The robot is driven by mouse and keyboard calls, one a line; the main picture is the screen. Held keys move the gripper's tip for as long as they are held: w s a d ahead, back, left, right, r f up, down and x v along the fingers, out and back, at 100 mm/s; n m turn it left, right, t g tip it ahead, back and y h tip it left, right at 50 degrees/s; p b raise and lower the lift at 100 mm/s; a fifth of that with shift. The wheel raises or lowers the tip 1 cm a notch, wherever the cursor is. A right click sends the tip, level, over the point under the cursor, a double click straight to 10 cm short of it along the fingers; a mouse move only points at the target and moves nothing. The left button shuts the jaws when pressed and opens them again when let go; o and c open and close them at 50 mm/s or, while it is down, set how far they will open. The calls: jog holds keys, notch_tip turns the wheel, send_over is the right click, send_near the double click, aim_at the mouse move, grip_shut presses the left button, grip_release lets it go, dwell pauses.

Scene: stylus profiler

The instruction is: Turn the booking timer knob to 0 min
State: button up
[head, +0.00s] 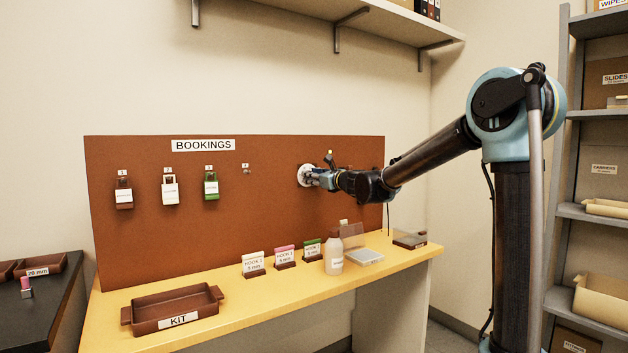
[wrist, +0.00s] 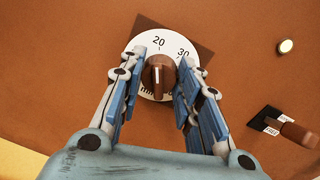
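The booking timer has a round white dial (head: 303,176) on the brown board, near its right side. In the wrist view the dial (wrist: 161,43) shows 20 at upper left, 30 at upper right and "min" at lower left. The brown timer knob (wrist: 158,76) sits at its centre, with a pale line along its face that runs about up and down in the picture. Which end of it points to the scale I cannot tell. My gripper (wrist: 159,80) is open, one finger on each side of the knob, with gaps visible. In the head view my gripper (head: 320,178) hides part of the dial.
A pale round button (wrist: 286,46) and a dark switch plate with a brown lever (wrist: 298,133) are right of the dial. Padlocks (head: 170,191) hang on the board (head: 250,215) at left. A bottle (head: 333,254), small signs and a KIT tray (head: 160,312) stand on the bench below.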

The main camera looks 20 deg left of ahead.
dwell(0.3)
jog(key=n, duration=0.5)
jog(key=shift+n, duration=0.3)
jog(key=n, duration=0.5)
jog(key=shift+a+h, duration=0.1)
jog(key=shift+h, duration=0.3)
jog(key=n, duration=1)
jog(key=shift+s+f+t+h, duration=0.2)
jog(key=shift+s+t+h, duration=0.05)
jog(key=shift+t+h, duration=0.15)
jog(key=o, duration=1.1)
jog(key=shift+w, duration=0.1)
